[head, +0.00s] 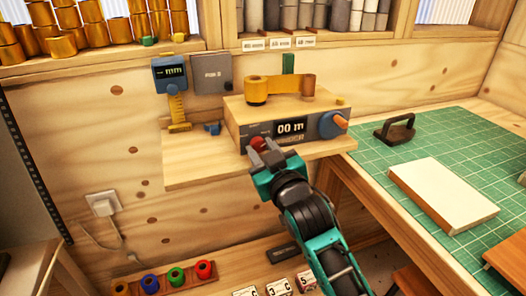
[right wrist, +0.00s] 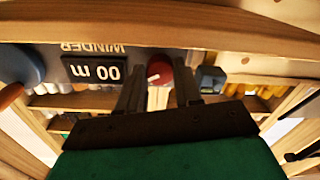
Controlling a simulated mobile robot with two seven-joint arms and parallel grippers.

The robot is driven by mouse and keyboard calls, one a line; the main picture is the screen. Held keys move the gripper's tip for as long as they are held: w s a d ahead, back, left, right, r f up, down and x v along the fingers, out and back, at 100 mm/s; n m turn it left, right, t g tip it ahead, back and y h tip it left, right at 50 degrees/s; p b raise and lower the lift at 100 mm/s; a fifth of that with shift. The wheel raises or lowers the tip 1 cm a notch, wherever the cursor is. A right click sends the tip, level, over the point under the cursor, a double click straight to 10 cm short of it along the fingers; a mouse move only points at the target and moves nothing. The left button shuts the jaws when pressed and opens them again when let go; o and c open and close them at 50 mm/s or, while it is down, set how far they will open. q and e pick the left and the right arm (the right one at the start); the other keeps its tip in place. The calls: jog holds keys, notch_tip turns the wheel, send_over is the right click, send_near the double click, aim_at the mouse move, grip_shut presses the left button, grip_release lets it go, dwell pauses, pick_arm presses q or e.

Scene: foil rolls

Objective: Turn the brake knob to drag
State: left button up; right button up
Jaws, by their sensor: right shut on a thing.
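The winder (head: 305,112) is a wooden box with a grey front panel, standing on a wooden shelf. Its display (head: 291,127) reads "00 m". The red brake knob (head: 257,143) is at the left of the panel, below small labels too small to read. In the right wrist view the red knob (right wrist: 159,68) shows between the two fingertips, with a pale mark on it. My right gripper (head: 264,153) reaches up from below and is shut on the knob, hiding part of it. My left gripper is not in view.
An orange and blue crank knob (head: 333,124) is at the panel's right. A gold foil roll (head: 257,90) sits on top. A blue gauge (head: 171,75) stands to the left. A green cutting mat (head: 450,150) with a pale block (head: 443,190) lies on the right.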

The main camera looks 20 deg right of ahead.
jog(key=c, duration=0.3)
jog(key=shift+n, duration=0.3)
jog(key=n, duration=1.1)
dwell(0.5)
jog(key=o, duration=1)
jog(key=shift+o, duration=0.2)
